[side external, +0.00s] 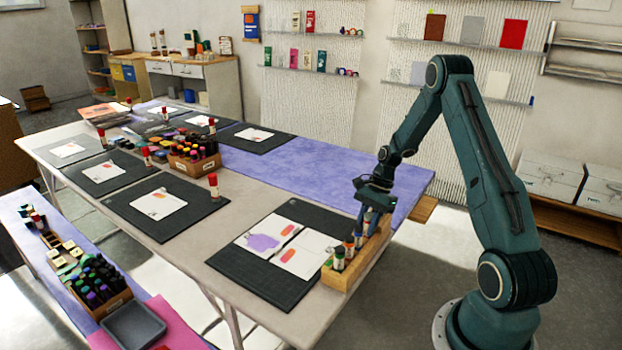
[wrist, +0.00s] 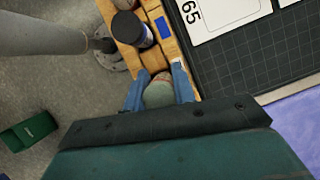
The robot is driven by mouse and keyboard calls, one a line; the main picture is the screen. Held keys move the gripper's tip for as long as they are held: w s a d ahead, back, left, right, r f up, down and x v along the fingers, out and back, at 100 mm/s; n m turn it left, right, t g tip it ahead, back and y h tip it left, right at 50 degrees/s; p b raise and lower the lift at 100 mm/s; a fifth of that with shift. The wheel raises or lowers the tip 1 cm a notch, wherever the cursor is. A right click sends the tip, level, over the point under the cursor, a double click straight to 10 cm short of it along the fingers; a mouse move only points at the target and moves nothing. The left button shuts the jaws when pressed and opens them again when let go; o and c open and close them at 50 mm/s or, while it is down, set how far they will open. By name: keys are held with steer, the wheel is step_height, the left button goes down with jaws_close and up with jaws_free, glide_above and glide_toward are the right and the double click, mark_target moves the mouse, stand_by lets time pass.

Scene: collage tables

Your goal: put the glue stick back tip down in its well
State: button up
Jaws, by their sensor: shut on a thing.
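My gripper (side external: 371,218) is low over the far end of a wooden rack (side external: 362,262) at the front right of the table. In the wrist view its blue fingers (wrist: 159,86) are shut on a round, grey-green-ended stick (wrist: 158,95), seen nearly end-on, which I take to be the glue stick. The rack (wrist: 170,48) lies under and beyond it. The stick's lower end and its well are hidden, so I cannot tell whether it is inside the well or above it. A dark-topped stick (wrist: 130,29) stands in the rack nearby.
Several upright sticks, one green-capped (side external: 339,257), fill the rack's near end. A dark mat (side external: 240,262) with picture cards lies beside the rack. A purple sheet (side external: 300,172) covers the table behind. Red-capped glue sticks (side external: 213,184) stand on other mats.

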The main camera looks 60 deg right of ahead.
steer(key=o, duration=1)
steer(key=shift+r, duration=0.1)
steer(key=shift+r, duration=3.65)
